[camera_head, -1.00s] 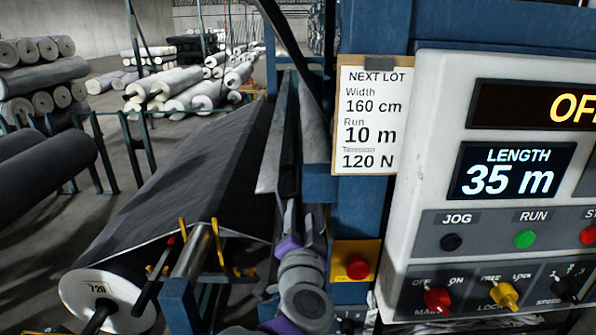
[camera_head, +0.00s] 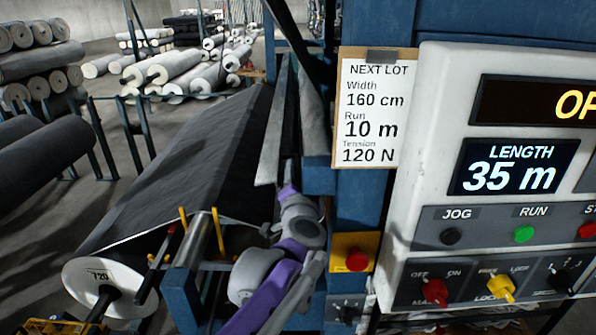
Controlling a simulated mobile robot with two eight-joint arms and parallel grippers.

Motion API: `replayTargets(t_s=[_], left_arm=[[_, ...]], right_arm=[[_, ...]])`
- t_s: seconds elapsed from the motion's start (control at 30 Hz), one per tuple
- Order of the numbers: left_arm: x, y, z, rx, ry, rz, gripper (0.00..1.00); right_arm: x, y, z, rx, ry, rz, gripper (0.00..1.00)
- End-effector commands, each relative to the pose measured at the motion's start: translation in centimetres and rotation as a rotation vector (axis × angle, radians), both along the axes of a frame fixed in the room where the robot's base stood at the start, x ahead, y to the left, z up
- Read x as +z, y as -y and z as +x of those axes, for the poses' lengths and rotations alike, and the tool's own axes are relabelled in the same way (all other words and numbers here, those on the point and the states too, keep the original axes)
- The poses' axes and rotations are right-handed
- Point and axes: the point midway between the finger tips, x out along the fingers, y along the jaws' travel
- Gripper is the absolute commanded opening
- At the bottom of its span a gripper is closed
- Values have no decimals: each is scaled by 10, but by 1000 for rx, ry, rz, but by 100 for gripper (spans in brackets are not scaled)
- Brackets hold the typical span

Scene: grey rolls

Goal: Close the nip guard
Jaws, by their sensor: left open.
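The nip guard appears to be the long pale grey metal plate (camera_head: 274,138) that runs back along the machine beside the dark web; it stands tilted up. A second grey strip (camera_head: 312,105) lies to its right, with a dark gap between them. My left arm, grey and purple, rises from the bottom centre. My left gripper (camera_head: 287,182) is at the near end of the gap, close to the plate's lower corner. It is open, small in the picture and partly hidden by its own wrist. I cannot tell whether it touches the plate. My right gripper is not in view.
A dark fabric roll (camera_head: 105,285) with its web lies at left, near yellow prongs (camera_head: 217,230) and a steel bar. A blue post (camera_head: 362,205) carries a red button (camera_head: 357,260). The control panel (camera_head: 430,150) fills the right. Stacked rolls stand behind.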

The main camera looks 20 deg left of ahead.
Motion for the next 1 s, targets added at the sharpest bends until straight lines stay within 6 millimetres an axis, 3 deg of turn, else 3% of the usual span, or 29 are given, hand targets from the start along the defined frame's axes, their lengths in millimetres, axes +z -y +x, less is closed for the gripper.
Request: replayTargets(t_s=[0.3,0.57,1.0], left_arm=[[-1,-1,2,0,0,0,45],[-1,0,2,-1,0,-1,0],[-3,1,2,-4,-2,-5,0]], right_arm=[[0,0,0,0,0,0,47],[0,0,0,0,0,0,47],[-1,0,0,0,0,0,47]])
